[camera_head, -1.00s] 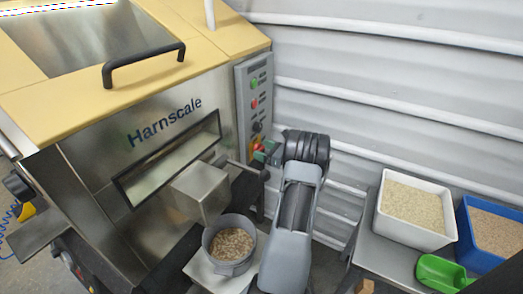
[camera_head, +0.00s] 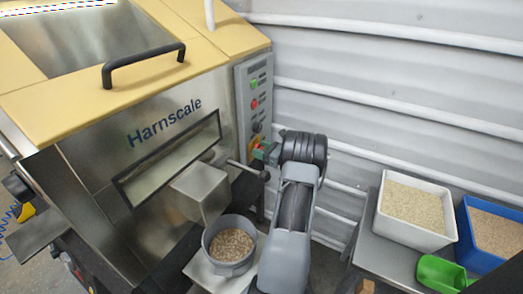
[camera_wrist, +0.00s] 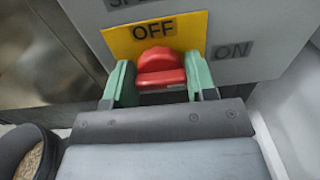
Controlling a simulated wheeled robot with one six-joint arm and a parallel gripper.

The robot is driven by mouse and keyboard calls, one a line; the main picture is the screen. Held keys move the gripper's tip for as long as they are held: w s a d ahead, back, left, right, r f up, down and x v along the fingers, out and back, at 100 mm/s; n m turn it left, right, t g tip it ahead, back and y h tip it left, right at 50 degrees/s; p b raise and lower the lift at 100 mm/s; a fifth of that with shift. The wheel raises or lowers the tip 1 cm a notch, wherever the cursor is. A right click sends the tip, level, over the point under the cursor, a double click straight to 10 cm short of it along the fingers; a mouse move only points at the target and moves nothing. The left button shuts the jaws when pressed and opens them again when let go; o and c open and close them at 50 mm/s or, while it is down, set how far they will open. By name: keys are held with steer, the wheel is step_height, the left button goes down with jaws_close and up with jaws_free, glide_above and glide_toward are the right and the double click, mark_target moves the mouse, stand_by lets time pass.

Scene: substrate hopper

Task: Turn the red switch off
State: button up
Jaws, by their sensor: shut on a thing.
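The red switch (camera_wrist: 160,66) sits on a yellow plate (camera_wrist: 118,40) in the wrist view. The plate reads OFF above the switch, and ON stands to the right on the grey panel. My gripper (camera_wrist: 160,80) has its two green fingers on the left and right sides of the red knob, shut on it. The knob's rounded top lies just below the word OFF. In the head view my gripper (camera_head: 262,150) is at the lower part of the control panel (camera_head: 241,90) and mostly hides the switch.
A black-knobbed lever (camera_head: 250,168) sticks out just below my gripper. A grey bucket of pellets (camera_head: 229,244) stands under the metal spout (camera_head: 202,190) of the Harnscale machine. At right a table holds a white bin (camera_head: 415,210), a blue bin (camera_head: 490,232) and a green scoop (camera_head: 440,272).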

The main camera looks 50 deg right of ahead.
steer(key=n+b, duration=0.3)
steer(key=shift+f+b, duration=0.25)
steer(key=shift+b, duration=0.05)
steer(key=n+b, duration=0.3)
steer(key=b, duration=0.1)
steer(key=n+b, duration=0.3)
steer(key=shift+a+f+b, duration=0.15)
steer(key=shift+b, duration=0.2)
steer(key=n+b, duration=0.6)
steer(key=b, duration=0.2)
steer(key=shift+a+f, duration=0.1)
steer(key=n+b, duration=0.2)
steer(key=b, duration=0.1)
steer(key=shift+n, duration=0.3)
steer(key=shift+r+n+b, duration=0.3)
steer(key=shift+b, duration=0.1)
steer(key=o, duration=0.9)
